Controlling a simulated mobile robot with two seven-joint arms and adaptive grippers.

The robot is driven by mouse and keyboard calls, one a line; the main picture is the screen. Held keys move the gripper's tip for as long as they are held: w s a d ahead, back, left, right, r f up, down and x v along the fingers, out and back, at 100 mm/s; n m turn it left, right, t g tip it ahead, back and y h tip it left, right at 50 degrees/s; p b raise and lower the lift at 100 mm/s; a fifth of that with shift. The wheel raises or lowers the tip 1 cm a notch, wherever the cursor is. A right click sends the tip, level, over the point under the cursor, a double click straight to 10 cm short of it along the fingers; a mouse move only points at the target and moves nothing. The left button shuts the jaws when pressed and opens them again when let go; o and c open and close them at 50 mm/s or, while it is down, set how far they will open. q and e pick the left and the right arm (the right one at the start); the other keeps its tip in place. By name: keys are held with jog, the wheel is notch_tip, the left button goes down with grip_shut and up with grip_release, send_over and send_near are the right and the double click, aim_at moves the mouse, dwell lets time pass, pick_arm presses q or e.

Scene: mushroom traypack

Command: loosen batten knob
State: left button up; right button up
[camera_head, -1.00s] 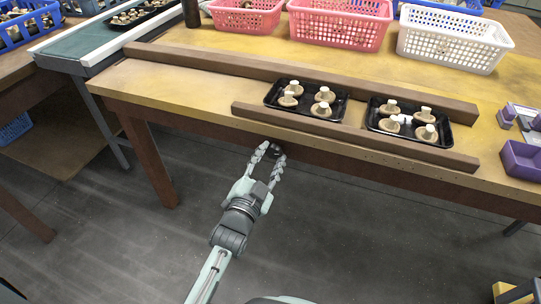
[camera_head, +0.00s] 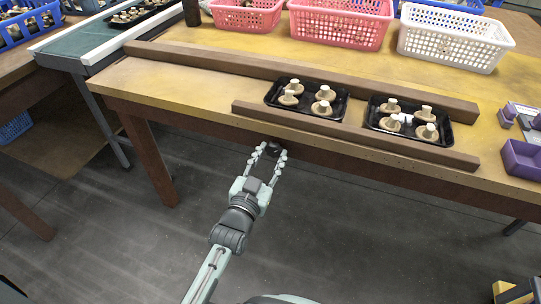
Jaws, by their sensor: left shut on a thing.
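The batten knob (camera_head: 272,149) is a small dark round knob at the table's front edge, below the front wooden batten (camera_head: 350,137). My left gripper (camera_head: 269,154) reaches up from below, with a finger on each side of the knob, and is shut on it. The fingers hide part of the knob. A longer rear batten (camera_head: 230,66) runs behind. Two black trays stand between the battens: the left tray (camera_head: 268,98) and the right tray (camera_head: 373,120), each holding several mushrooms. My right gripper is not in view.
Two pink baskets (camera_head: 340,30) and a white basket (camera_head: 455,42) stand at the table's back. Purple containers (camera_head: 522,160) sit at the right edge. A green conveyor (camera_head: 85,47) adjoins at left.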

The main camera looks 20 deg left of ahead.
pick_arm(q)
jog(key=o, duration=1.2)
jog(key=shift+c, duration=0.2)
jog(key=shift+s, duration=0.1)
jog(key=s, duration=1.2)
jog(key=shift+a, duration=0.25)
jog(key=shift+w, duration=0.1)
